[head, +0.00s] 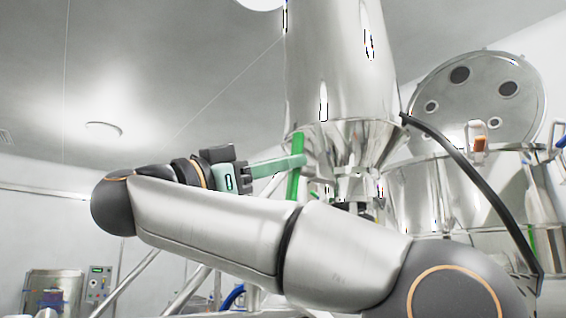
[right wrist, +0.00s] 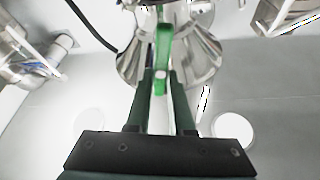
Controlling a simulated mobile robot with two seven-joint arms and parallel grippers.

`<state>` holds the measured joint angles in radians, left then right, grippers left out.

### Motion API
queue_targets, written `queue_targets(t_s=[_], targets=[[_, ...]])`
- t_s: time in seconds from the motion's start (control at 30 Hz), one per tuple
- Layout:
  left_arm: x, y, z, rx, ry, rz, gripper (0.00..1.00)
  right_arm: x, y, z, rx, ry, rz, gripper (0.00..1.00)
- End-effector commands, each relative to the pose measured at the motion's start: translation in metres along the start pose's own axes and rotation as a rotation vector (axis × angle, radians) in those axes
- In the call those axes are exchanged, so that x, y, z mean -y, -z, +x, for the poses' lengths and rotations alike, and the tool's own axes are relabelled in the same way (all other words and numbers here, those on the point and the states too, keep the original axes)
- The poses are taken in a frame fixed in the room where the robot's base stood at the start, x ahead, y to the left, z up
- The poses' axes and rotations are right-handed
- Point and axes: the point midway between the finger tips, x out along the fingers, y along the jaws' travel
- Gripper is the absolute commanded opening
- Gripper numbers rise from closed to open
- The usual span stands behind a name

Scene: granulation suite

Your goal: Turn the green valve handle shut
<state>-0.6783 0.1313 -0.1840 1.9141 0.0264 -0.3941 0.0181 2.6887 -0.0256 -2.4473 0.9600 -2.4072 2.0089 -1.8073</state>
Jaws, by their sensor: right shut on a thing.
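The green valve handle (head: 294,184) stands nearly upright in the head view, beside the lower cone of a steel vessel. My right gripper (head: 303,161) reaches it from the left, its pale green fingers crossing the handle near its middle. In the right wrist view the handle (right wrist: 163,45) runs down from the valve area to between the fingertips, and my right gripper (right wrist: 161,75) is shut on it. The valve body behind the handle is mostly hidden. My left gripper is not in view.
The steel vessel (head: 340,70) hangs above the valve. A round lid with ports (head: 485,98) and other steel equipment stand at the right. A black hose (head: 462,165) curves down there. A control box (head: 98,284) is at the lower left. The upper left is open.

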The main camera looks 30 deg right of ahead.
Motion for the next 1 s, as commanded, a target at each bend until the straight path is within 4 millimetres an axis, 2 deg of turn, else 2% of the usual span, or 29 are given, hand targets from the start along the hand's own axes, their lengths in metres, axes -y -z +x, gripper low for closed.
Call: queue_targets(t_s=[0.5, 1.0], targets=[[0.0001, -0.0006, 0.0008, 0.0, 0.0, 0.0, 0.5, -0.0003, -0.0027, -0.0014, 0.005, -0.129, 0.303, 0.0], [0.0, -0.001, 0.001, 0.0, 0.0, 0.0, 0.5, -0.0004, -0.0028, -0.0015, 0.005, -0.153, 0.363, 0.0]])
